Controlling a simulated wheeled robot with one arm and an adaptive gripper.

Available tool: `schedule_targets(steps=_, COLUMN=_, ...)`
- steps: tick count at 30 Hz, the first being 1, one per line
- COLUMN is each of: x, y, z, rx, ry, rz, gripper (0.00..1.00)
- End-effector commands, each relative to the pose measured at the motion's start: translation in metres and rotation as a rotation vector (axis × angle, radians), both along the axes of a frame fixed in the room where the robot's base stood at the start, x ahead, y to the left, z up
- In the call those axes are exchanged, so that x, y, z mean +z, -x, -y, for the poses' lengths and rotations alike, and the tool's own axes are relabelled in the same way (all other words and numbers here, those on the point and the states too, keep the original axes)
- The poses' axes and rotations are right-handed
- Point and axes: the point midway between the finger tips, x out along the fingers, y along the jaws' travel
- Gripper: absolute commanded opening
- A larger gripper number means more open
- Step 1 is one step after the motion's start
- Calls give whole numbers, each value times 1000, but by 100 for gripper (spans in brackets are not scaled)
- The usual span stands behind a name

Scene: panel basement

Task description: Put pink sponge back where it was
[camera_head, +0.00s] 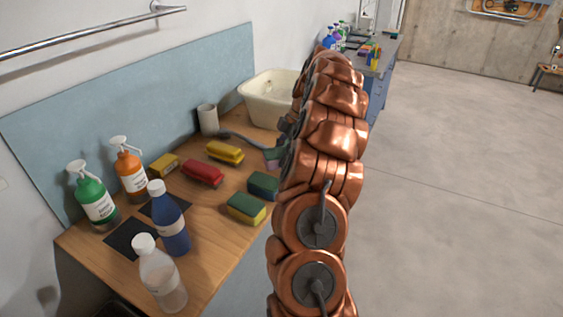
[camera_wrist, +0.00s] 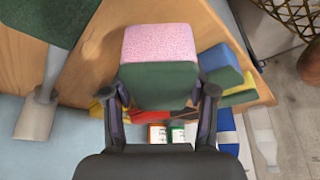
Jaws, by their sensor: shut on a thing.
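The pink sponge (camera_wrist: 158,44) has a dark green scouring side (camera_wrist: 160,85). My gripper (camera_wrist: 160,96) is shut on it, one finger on each side, with the green side toward the wrist camera. In the head view a little of the pink sponge (camera_head: 272,164) shows beside my arm, over the right edge of the wooden worktop (camera_head: 215,235). My arm hides much of the gripper there. I cannot tell whether the sponge touches the wood.
Near the gripper lie a teal sponge (camera_head: 263,185), a green-yellow sponge (camera_head: 246,208), a red sponge (camera_head: 202,173) and a yellow sponge (camera_head: 225,152). A white cup (camera_head: 208,120) and a cream basin (camera_head: 262,97) stand behind. Several bottles, including a blue bottle (camera_head: 170,220), stand at left.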

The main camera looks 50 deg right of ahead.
Motion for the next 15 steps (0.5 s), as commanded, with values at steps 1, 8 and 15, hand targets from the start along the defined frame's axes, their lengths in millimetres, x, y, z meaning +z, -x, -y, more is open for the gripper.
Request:
schedule_targets(steps=1, x=-2, y=0, z=0, rx=0, ry=0, rz=-1, gripper=19)
schedule_targets(steps=8, x=-25, y=1, z=0, rx=-1, ry=-1, rz=-1, gripper=19)
schedule_targets(steps=15, x=-36, y=0, z=1, rx=-1, ry=4, rz=3, gripper=19)
